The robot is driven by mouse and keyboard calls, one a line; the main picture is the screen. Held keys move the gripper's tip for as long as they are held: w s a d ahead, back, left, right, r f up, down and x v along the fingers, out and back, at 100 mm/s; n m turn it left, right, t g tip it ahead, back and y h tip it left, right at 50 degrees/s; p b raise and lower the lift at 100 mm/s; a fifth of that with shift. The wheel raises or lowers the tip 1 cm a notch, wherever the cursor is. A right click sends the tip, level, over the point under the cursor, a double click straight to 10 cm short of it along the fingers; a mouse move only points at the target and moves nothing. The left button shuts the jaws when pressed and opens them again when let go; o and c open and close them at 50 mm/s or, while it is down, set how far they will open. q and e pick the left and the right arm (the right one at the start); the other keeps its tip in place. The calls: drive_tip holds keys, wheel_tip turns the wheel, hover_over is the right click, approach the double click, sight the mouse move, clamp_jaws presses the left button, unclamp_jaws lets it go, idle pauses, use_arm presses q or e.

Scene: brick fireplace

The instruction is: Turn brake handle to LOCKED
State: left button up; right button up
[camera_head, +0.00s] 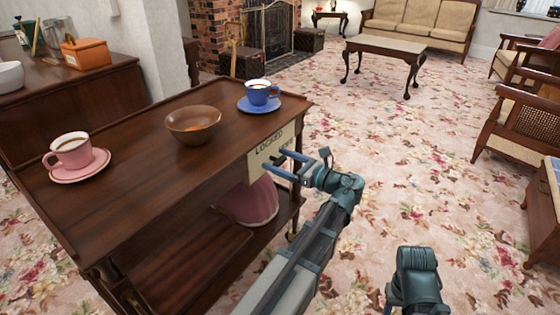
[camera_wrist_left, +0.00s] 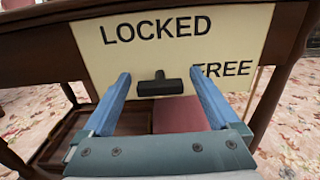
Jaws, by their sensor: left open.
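A cream plate (camera_head: 257,160) marked LOCKED is on the end of the wooden trolley (camera_head: 110,209). In the left wrist view the plate (camera_wrist_left: 111,63) reads LOCKED at upper left and FREE at right. A black T-shaped brake handle (camera_wrist_left: 160,87) sits on it below and between the words, its bar roughly level. My left gripper (camera_head: 277,163) is in front of the plate. Its blue fingers are open, one on each side of the handle, as the left wrist view (camera_wrist_left: 160,76) shows; I see no contact. My right arm shows at lower right; its fingertips are not clear.
On the trolley top stand a pink cup (camera_head: 72,152) on a saucer, a brown bowl (camera_head: 193,126) and a blue cup (camera_head: 261,93) on a saucer near the plate end. A pink rounded object (camera_head: 250,203) is on the lower shelf. Open carpet (camera_head: 400,180) lies to the right.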

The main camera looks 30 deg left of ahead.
use_arm(q)
drive_tip(key=shift+c, duration=0.3)
drive_tip(key=c, duration=1.3)
drive_tip(key=n, duration=0.4)
drive_tip(key=shift+s, duration=0.1)
drive_tip(key=n, duration=0.4)
drive_tip(key=shift+n, duration=0.3)
drive_tip(key=n, duration=0.4)
drive_tip(key=shift+s+f+n, duration=0.1)
drive_tip(key=shift+n, duration=0.2)
drive_tip(key=shift+f+n, duration=0.1)
drive_tip(key=shift+n, duration=1.9)
